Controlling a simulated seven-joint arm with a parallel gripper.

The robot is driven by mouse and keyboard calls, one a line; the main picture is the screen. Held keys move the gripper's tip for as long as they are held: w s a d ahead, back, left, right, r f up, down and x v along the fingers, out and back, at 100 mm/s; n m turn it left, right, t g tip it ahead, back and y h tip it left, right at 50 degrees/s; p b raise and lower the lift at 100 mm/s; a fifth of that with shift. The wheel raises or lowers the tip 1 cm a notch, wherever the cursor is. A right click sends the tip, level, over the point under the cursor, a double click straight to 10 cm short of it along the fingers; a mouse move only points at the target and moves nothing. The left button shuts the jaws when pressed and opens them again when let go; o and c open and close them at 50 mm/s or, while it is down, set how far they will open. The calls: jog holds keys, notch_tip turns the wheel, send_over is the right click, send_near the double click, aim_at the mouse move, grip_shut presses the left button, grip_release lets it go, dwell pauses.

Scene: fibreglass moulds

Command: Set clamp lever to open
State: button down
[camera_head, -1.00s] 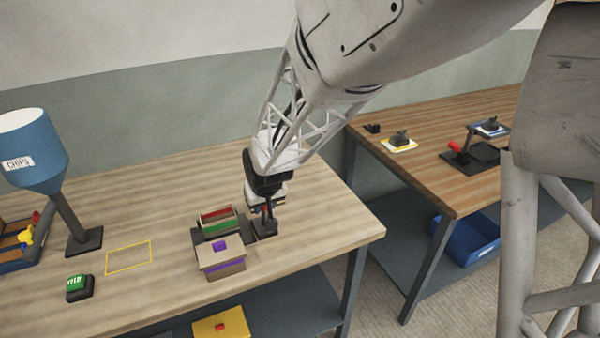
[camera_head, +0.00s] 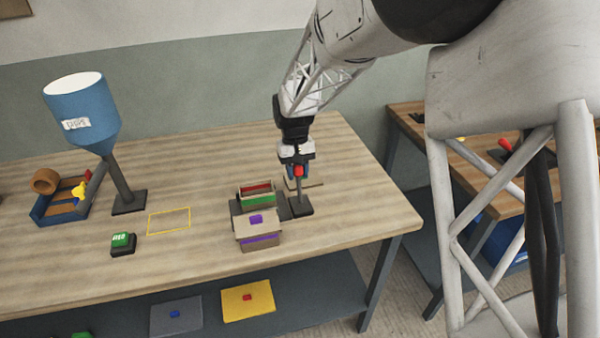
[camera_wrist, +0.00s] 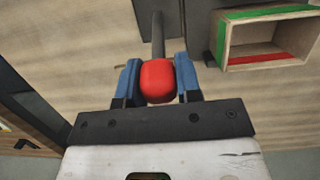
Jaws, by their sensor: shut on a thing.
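The clamp lever has a red grip (camera_head: 299,170) on a dark shaft, which stands close to upright from a dark base (camera_head: 300,207) in the head view. My gripper (camera_head: 298,172) comes down from above and is shut on the red grip. In the wrist view the red grip (camera_wrist: 157,82) sits between my two blue fingers, and the shaft (camera_wrist: 158,35) runs away from it. Left of the lever, a wooden mould half with green and red inside (camera_head: 257,201) stands on the clamp's dark plate. My fingers hide part of the grip.
In front of it is a wooden mould half with a purple knob (camera_head: 258,242). Further left are a green button (camera_head: 122,243), a yellow outline, a blue hopper (camera_head: 82,112) and a blue tray. The table's right edge is clear. A second table stands at the right.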

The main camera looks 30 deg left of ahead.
jog(key=shift+w+a+f+g+h, duration=0.15)
jog(key=shift+w+a+g+h, duration=0.1)
jog(key=shift+g+h, duration=0.05)
jog(key=shift+w+a+f, duration=0.2)
jog(key=shift+w+a, duration=0.1)
jog(key=shift+a+f, duration=0.1)
dwell(0.3)
jog(key=c, duration=0.8)
grip_release()
jog(key=shift+w, duration=0.1)
jog(key=v, duration=0.7)
jog(key=shift+r, duration=0.4)
